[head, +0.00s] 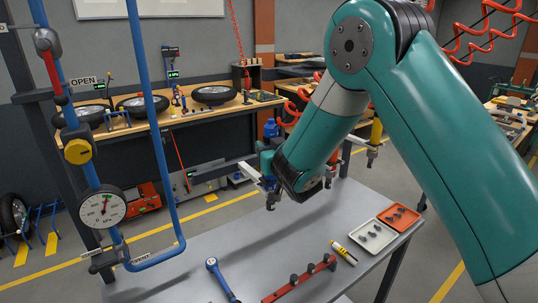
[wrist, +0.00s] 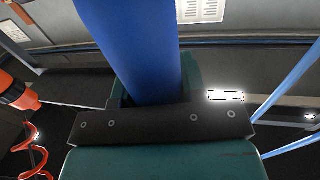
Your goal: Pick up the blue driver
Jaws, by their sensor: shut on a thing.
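The blue driver (head: 270,129) is upright in the head view, above the back of the grey table. Its blue top shows above my gripper (head: 266,163) and its grey tip (head: 271,203) below. My gripper is shut around its middle, which is partly hidden by the jaws. In the wrist view the blue body (wrist: 130,50) rises large between the jaws, behind the dark plate of my gripper. The tip appears clear of the tabletop.
A yellow driver (head: 376,132) hangs to the right. The grey table (head: 235,255) holds a blue wrench (head: 220,280), a red rack (head: 300,280), a yellow marker-like tool (head: 344,253), a white tray (head: 358,246) and an orange tray (head: 404,224). A blue pipe frame with a gauge (head: 103,207) stands left.

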